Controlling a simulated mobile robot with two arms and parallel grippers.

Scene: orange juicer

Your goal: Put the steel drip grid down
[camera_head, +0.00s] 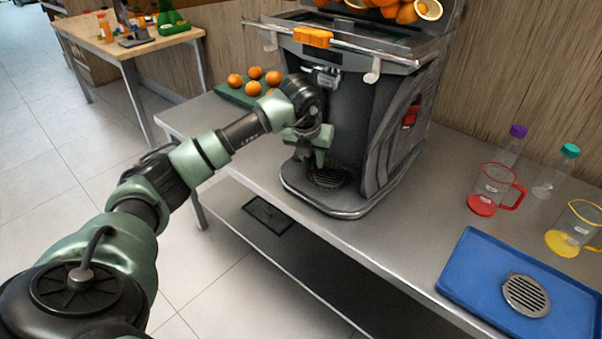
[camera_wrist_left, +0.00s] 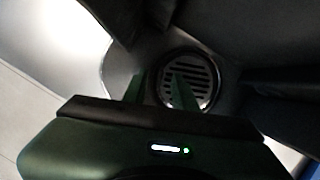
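A round slotted steel grid (camera_head: 328,177) sits at the base of the juicer (camera_head: 350,110), below its spout. It also shows in the left wrist view (camera_wrist_left: 188,80), just past my fingertips. A second round slotted steel grid (camera_head: 526,295) lies on the blue tray (camera_head: 478,262). My left gripper (camera_head: 312,158) points down in front of the juicer, above the base grid. In the left wrist view its two green fingers (camera_wrist_left: 160,88) stand apart with nothing visible between them. One finger overlaps the grid in that view; I cannot tell whether it touches.
A red jug (camera_head: 489,190), a yellow jug (camera_head: 572,232) and clear bottles with purple (camera_head: 518,131) and teal (camera_head: 570,150) caps stand right of the juicer. Oranges (camera_head: 254,73) lie on a green board at its left. The counter (camera_head: 420,215) between juicer and tray is clear.

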